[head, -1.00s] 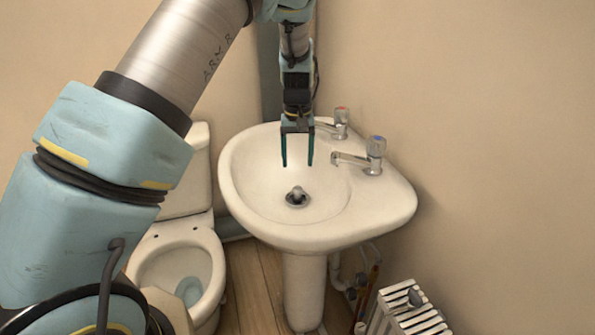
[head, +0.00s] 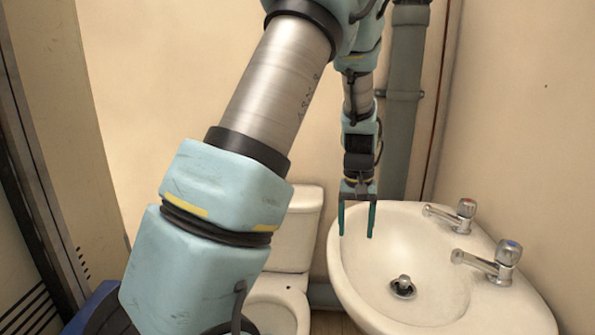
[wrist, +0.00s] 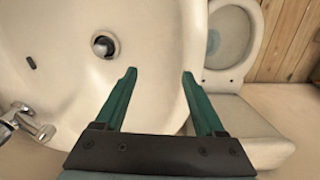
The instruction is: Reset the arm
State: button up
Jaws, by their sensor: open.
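My gripper (head: 356,234) hangs pointing down over the left part of the white sink (head: 440,225) in the head view. Its two green fingers are apart with nothing between them. In the wrist view my gripper (wrist: 160,73) is also open and empty, its fingertips over the sink rim (wrist: 165,40) on the toilet side. My arm comes in from the lower left and bends down above the sink.
The sink has a plug (head: 403,284) in its drain and two taps, one nearer (head: 490,262) and one farther (head: 452,214). A white toilet (head: 296,235) stands left of the sink, partly behind my arm. A grey pipe (head: 405,100) runs up the back corner.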

jog(key=s+a+r, duration=0.1)
jog(key=s+a, duration=0.3)
jog(key=a, duration=0.3)
jog(key=s+a+r+n+t, duration=0.1)
jog(key=s+a+r, duration=0.1)
jog(key=s+a, duration=0.2)
jog(key=s+a+r, duration=0.2)
jog(key=s+a, duration=0.2)
jog(key=a, duration=0.7)
jog(key=shift+s+r+n+t+p, duration=0.15)
jog(key=shift+n+t+p, duration=0.15)
jog(key=shift+p, duration=0.15)
